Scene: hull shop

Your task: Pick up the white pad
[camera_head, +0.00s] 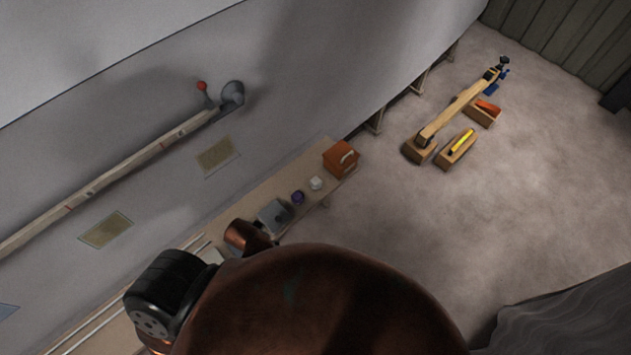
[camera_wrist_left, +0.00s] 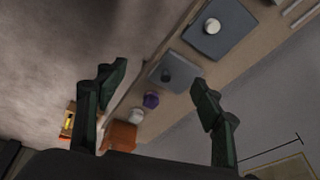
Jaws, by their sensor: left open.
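A round white pad (camera_wrist_left: 212,26) lies on a dark grey plate (camera_wrist_left: 222,30) on the bench, at the top of the left wrist view. A second small white thing (camera_wrist_left: 135,116) stands on the bench beside a purple one (camera_wrist_left: 151,100); it also shows in the head view (camera_head: 316,183). I cannot tell for sure which white thing is the pad. My left gripper (camera_wrist_left: 159,78) is open, fingers spread wide above the bench, with nothing between them held. The head view does not show its fingers clearly. My right gripper is not in view.
A smaller grey plate (camera_wrist_left: 172,74) with a dark round thing lies between the fingers in the picture. An orange box (camera_head: 341,158) stands at the bench's far end. Behind the bench is a grey hull wall (camera_head: 130,150). Open floor (camera_head: 400,210) lies to the right.

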